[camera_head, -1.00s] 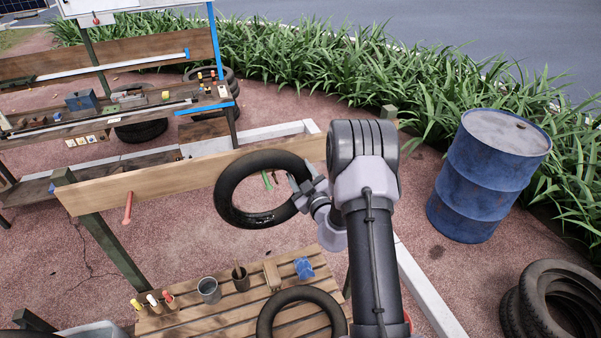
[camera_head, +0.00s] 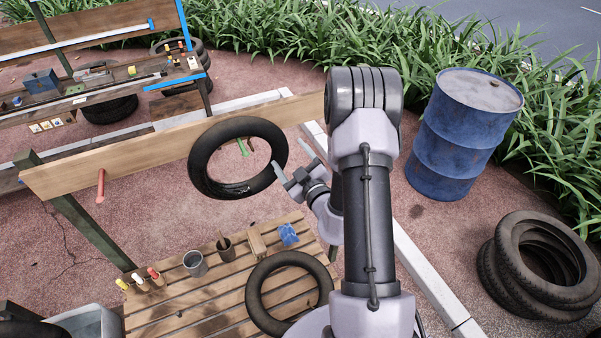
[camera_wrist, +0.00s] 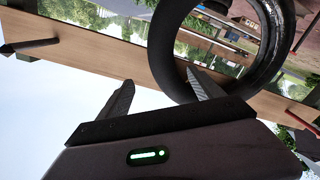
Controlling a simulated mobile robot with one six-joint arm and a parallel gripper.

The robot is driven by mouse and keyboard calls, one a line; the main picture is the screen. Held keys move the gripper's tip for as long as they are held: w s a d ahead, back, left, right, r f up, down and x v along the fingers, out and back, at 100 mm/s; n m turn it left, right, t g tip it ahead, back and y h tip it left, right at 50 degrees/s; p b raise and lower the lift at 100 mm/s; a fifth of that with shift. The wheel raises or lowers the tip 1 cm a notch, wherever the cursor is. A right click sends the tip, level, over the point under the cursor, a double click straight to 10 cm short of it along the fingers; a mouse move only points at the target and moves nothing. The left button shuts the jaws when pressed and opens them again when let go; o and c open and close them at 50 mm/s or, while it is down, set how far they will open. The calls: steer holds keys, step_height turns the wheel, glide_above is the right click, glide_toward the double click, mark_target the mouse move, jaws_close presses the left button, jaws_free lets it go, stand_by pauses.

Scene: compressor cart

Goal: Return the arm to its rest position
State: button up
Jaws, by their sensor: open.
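My arm (camera_head: 368,215) rises in the head view, its forearm bent down behind it to my gripper (camera_head: 291,158). My gripper is open and empty, fingers pointing up and left. A black tyre (camera_head: 205,180) hangs against the wooden beam (camera_head: 110,172), just left of the gripper. A small gap shows between the fingers and the tyre's right side. In the wrist view the two fingers (camera_wrist: 160,82) are spread, with nothing between them. The tyre (camera_wrist: 273,50) and beam (camera_wrist: 95,52) lie beyond the fingertips there.
A slatted table (camera_head: 190,315) below holds another tyre (camera_head: 254,300), cups and small tools. A blue barrel (camera_head: 455,150) and stacked tyres (camera_head: 500,285) stand right. A red peg (camera_head: 101,187) juts from the beam.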

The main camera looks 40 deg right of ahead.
steer(key=s+a+b, duration=0.1)
steer(key=s, duration=0.7)
steer(key=w+a+r+n+y+b, duration=0.1)
steer(key=a+r+n+y+b, duration=0.1)
steer(key=a+n+y+b, duration=0.35)
steer(key=w+a+r+n+y+b, duration=0.1)
steer(key=w+a+n+y+b, duration=0.1)
steer(key=a+n+y, duration=0.6)
steer(key=s+a+f+n+g+y+b, duration=0.1)
steer(key=s+a+n+g+y+b, duration=0.15)
steer(key=s+a+n+g, duration=0.45)
steer(key=s+a+f+n+g+y+b, duration=0.1)
steer(key=s+a+f+n+g+b, duration=0.2)
steer(key=a+n, duration=0.85)
steer(key=s+a+f+n+g+h+b, duration=0.1)
steer(key=s+f+n+g+h+b, duration=0.7)
steer(key=n, duration=1)
steer(key=s+d+f+n+t+h+b, duration=0.1)
steer(key=d+n+t+h+b, duration=0.1)
steer(key=n, duration=0.4)
steer(key=s+d+f+n+t+h+b, duration=0.1)
steer(key=d+n+t+h+b, duration=0.1)
steer(key=d+n+t+b, duration=0.2)
steer(key=d+n, duration=0.2)
steer(key=n, duration=0.1)
steer(key=shift+s+f, duration=0.25)
steer(key=shift+f, duration=0.05)
